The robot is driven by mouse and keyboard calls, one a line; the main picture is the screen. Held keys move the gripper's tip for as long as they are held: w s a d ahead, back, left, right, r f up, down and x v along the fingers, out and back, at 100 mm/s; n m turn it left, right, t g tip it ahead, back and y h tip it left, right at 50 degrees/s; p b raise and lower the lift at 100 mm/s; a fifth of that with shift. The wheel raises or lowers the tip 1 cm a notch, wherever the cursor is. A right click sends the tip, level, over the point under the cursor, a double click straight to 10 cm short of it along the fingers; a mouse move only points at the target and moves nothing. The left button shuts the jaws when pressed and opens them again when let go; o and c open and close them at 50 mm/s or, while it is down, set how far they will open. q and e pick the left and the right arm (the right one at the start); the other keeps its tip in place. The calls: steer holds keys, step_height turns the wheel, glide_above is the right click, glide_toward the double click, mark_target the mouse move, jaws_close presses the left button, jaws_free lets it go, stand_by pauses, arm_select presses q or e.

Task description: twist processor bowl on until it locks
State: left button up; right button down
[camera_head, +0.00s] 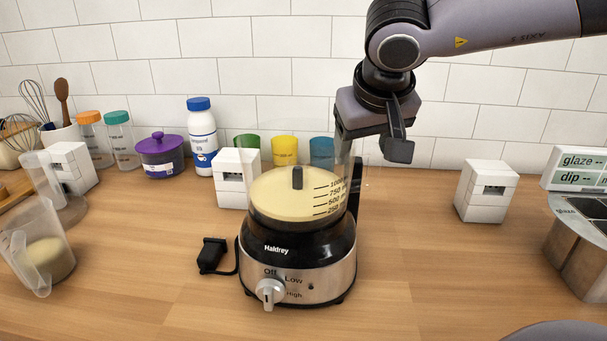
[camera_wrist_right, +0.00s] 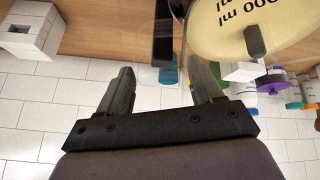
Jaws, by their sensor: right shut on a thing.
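The clear processor bowl (camera_head: 325,198) stands upright on the Haldrey processor base (camera_head: 315,272). It has volume marks, a dark centre post and pale yellow contents; it also shows in the right wrist view (camera_wrist_right: 240,28). Its black handle (camera_head: 355,183) is at the right side and shows in the wrist view (camera_wrist_right: 163,32). My right gripper (camera_head: 368,145) is at the bowl's right rim, above the handle, shut on the bowl; its fingers (camera_wrist_right: 163,72) stand apart around that side. The exact contact and the seat under the bowl are hidden. My left gripper is out of view.
A black plug (camera_head: 211,255) lies left of the base. A clear jug (camera_head: 40,250) stands at far left. White block stacks (camera_head: 236,178) (camera_head: 486,192) flank the processor. Cups and bottles line the wall.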

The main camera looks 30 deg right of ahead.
steer(key=shift+s+a+m, duration=0.15)
steer(key=shift+s+m, duration=0.1)
steer(key=shift+m, duration=0.15)
steer(key=shift+s+a+r+m+h+b, duration=0.1)
steer(key=shift+s+a+m+h+b, duration=0.1)
steer(key=shift+s+m+h+b, duration=0.25)
steer(key=shift+s+a+m+g, duration=0.15)
steer(key=shift+a+m+g, duration=0.05)
steer(key=shift+m+g, duration=0.15)
steer(key=shift+s+a+m+h, duration=0.2)
steer(key=shift+s+m+h, duration=0.1)
steer(key=shift+m, duration=0.2)
steer(key=shift+a, duration=0.1)
steer(key=shift+s+a+m+g+h, duration=0.25)
steer(key=shift+s+a+m+g, duration=0.25)
steer(key=shift+m, duration=0.3)
steer(key=shift+d, duration=0.1)
